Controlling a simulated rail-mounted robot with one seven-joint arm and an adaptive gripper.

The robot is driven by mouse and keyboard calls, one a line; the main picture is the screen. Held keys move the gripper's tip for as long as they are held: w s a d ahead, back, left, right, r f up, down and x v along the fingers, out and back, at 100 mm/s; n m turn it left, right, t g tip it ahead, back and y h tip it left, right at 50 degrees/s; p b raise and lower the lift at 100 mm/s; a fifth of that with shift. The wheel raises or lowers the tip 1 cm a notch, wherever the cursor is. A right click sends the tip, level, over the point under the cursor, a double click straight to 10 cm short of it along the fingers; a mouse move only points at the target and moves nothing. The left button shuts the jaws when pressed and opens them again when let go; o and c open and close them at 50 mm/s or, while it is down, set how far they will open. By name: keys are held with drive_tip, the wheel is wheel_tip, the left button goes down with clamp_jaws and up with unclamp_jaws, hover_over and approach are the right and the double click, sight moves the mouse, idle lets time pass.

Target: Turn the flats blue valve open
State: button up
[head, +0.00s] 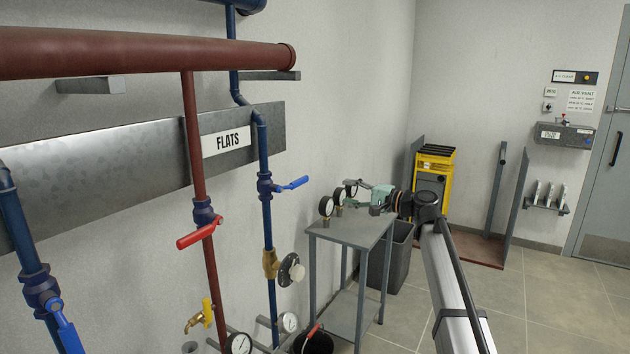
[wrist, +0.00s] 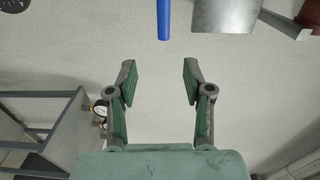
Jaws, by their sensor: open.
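The flats blue valve (head: 265,185) sits on the blue vertical pipe beside the FLATS sign (head: 225,140). Its blue lever (head: 293,184) sticks out to the right, across the pipe, tilted slightly up. My gripper (head: 350,186) is to the right of the lever, apart from it, with gauges near it in the picture. In the wrist view my gripper (wrist: 158,82) is open, with nothing between its fingers. A blue bar (wrist: 164,20), probably the lever, hangs in from the top edge beyond the fingertips; its upper part is out of frame.
A red pipe with a red lever (head: 200,236) stands left of the blue pipe. Another blue lever (head: 66,330) is at the lower left. A round handwheel (head: 292,270) is below the valve. A grey table (head: 350,232) stands to the right. The tiled floor (head: 540,300) is open further right.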

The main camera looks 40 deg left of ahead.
sight(303, 182)
drive_tip(key=s+a+p, duration=0.1)
drive_tip(key=a, duration=0.4)
drive_tip(key=s+a+p, duration=0.1)
drive_tip(key=a, duration=0.5)
drive_tip(key=s+a+p, duration=0.1)
drive_tip(key=a, duration=0.5)
drive_tip(key=shift+s+r+p, duration=0.15)
drive_tip(key=shift+r+p, duration=0.1)
drive_tip(key=shift+p, duration=0.15)
clamp_jaws()
